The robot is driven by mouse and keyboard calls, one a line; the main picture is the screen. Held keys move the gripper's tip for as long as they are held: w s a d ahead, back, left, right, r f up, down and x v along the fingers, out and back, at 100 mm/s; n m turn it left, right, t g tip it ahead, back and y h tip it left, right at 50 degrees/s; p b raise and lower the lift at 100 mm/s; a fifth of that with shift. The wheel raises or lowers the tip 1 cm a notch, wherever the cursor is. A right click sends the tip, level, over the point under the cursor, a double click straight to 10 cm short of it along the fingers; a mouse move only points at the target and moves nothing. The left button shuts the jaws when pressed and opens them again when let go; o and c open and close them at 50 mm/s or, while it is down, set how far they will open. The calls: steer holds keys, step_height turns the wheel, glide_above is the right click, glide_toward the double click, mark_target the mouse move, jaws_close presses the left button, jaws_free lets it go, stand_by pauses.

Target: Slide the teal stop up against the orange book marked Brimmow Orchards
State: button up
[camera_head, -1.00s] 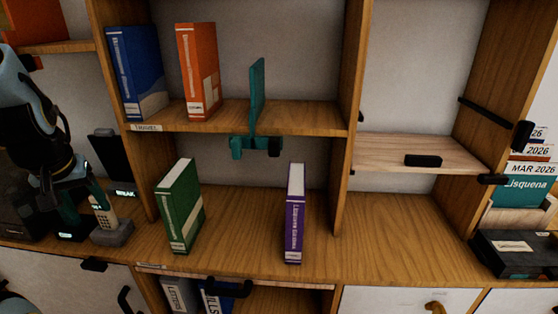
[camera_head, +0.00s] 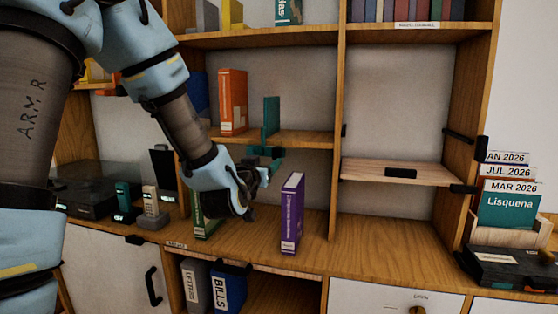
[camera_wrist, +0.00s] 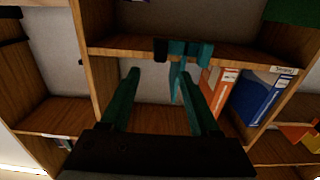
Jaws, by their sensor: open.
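The orange book (camera_head: 233,103) stands upright on the middle shelf; its title is too small to read. The teal stop (camera_head: 272,117) stands to its right with a gap between them. The stop has an upright plate and a clamp-like foot at the shelf's front edge. My gripper (camera_head: 263,173) is open and empty, in front of and just below the stop's foot. In the wrist view, which is turned over, my gripper's teal fingers (camera_wrist: 158,75) are spread apart, the stop (camera_wrist: 176,48) lies just ahead, and the orange book (camera_wrist: 214,84) is to its right.
A blue book (camera_head: 199,92) stands left of the orange one. On the counter below are a green book (camera_head: 205,222), partly hidden by my arm, and a purple book (camera_head: 292,213). A shelf divider (camera_head: 338,130) rises right of the stop, with bare shelf between.

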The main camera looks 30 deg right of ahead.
mark_target(276, 153)
steer(key=p+x, duration=0.3)
steer(key=x, duration=0.6)
steer(key=shift+w+d, duration=0.2)
jaws_close()
stand_by(1.1)
